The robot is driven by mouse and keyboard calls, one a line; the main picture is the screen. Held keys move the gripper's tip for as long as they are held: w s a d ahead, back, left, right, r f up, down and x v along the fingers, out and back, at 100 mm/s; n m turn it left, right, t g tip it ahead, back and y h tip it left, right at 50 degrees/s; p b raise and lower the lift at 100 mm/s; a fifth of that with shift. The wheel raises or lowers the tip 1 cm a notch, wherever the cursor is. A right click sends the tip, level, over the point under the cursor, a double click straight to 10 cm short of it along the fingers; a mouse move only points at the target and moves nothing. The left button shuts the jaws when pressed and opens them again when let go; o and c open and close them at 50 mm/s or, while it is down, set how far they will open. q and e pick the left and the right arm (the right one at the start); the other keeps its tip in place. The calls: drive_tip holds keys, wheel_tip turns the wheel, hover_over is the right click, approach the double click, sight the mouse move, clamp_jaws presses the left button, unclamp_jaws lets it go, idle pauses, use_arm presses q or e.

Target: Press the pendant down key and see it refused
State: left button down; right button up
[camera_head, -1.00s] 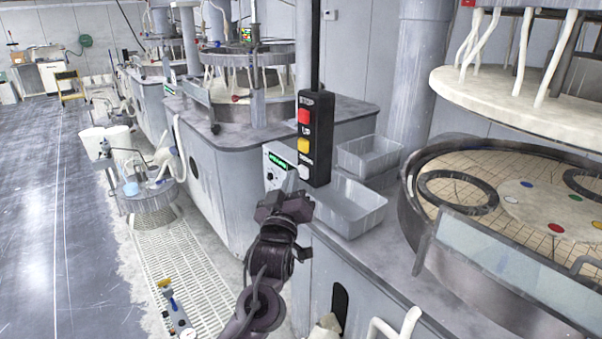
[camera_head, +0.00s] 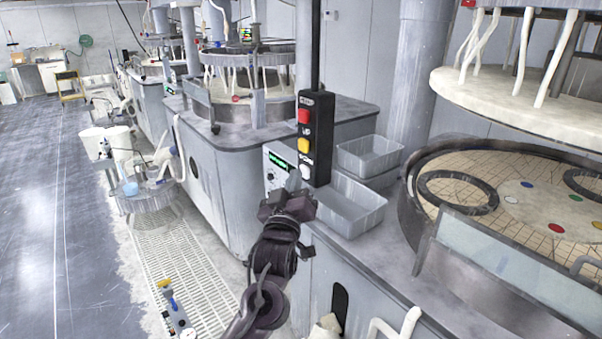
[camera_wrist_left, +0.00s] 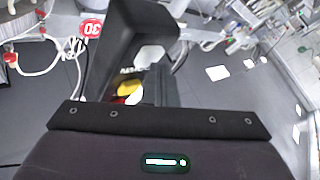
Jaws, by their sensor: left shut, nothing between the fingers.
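The pendant (camera_head: 315,142) is a dark upright box on a black pole. Its face has a red STOP key (camera_head: 304,116), a yellow UP key (camera_head: 304,145) and a white lowest key (camera_head: 305,171). My left gripper (camera_head: 293,186) is shut and empty, just below and left of the white key in the head view. I cannot tell whether it touches the key. In the left wrist view the pendant (camera_wrist_left: 142,25) appears upside down, with the white key (camera_wrist_left: 150,56) and yellow key (camera_wrist_left: 129,88) beyond the gripper's dark edge. My right gripper is out of view.
A control panel with a green display (camera_head: 277,161) is just behind the gripper. Grey bins (camera_head: 346,208) stand on the machine ledge right of the pendant. A polishing platen (camera_head: 530,193) lies further right. The floor at left (camera_head: 50,220) is open.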

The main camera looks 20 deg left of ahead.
use_arm(q)
drive_tip(key=shift+s, duration=0.15)
drive_tip(key=shift+s+a, duration=0.35)
drive_tip(key=shift+s, duration=0.2)
drive_tip(key=s+a, duration=0.1)
drive_tip(key=s, duration=0.2)
drive_tip(key=s+a, duration=0.1)
drive_tip(key=shift+s+a, duration=0.15)
drive_tip(key=shift+a, duration=0.15)
idle(0.5)
